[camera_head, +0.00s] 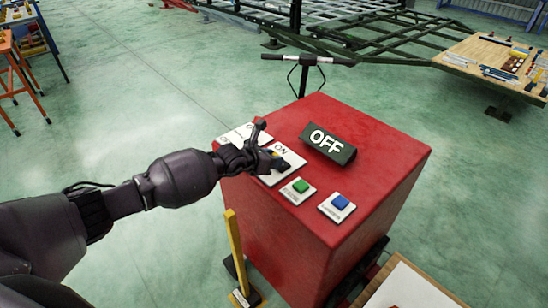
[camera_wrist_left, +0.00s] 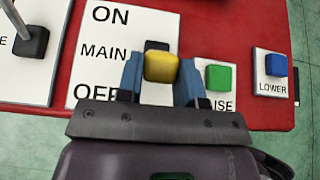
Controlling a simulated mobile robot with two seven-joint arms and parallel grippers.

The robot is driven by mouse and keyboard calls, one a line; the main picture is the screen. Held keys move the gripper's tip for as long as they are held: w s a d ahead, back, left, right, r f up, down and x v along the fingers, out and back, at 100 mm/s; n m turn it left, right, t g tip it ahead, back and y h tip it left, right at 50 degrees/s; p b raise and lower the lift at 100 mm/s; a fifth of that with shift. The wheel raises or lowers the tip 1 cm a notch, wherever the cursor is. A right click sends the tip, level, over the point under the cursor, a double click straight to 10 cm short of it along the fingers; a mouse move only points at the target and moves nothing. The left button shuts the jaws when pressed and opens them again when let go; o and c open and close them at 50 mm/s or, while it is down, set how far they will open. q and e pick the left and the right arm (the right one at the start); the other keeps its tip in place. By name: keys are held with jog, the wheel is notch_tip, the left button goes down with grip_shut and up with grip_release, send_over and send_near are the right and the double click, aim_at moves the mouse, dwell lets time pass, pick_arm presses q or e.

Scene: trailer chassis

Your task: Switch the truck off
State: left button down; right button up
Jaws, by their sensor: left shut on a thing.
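The red control box (camera_head: 325,135) stands in the middle of the head view. On its top is a white plate (camera_wrist_left: 90,50) marked ON, MAIN and OFF, with a yellow-tipped main switch (camera_wrist_left: 161,68). My left gripper (camera_head: 274,160) reaches in from the left over this plate. In the left wrist view its two blue fingers (camera_wrist_left: 161,82) sit on either side of the yellow tip, shut on it. The gripper hides part of the plate and the switch base. A dark sign (camera_head: 327,143) reading OFF stands on the box behind the switch. My right gripper is not in view.
A green button (camera_head: 301,185) and a blue button marked LOWER (camera_head: 340,201) sit right of the switch. A lever (camera_wrist_left: 30,40) stands left of it. A yellow post (camera_head: 236,250) rises beside the box. The chassis frame and a tool board (camera_head: 490,60) lie behind.

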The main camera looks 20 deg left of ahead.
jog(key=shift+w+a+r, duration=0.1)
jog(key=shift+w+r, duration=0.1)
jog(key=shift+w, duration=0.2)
pick_arm(q)
jog(key=c, duration=0.8)
grip_release()
jog(key=shift+o, duration=0.2)
jog(key=shift+s+a+r, duration=0.15)
jog(key=shift+s, duration=0.1)
jog(key=p+v, duration=0.2)
jog(key=v, duration=0.8)
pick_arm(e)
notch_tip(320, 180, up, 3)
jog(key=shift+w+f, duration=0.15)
pick_arm(q)
jog(key=shift+s, duration=0.1)
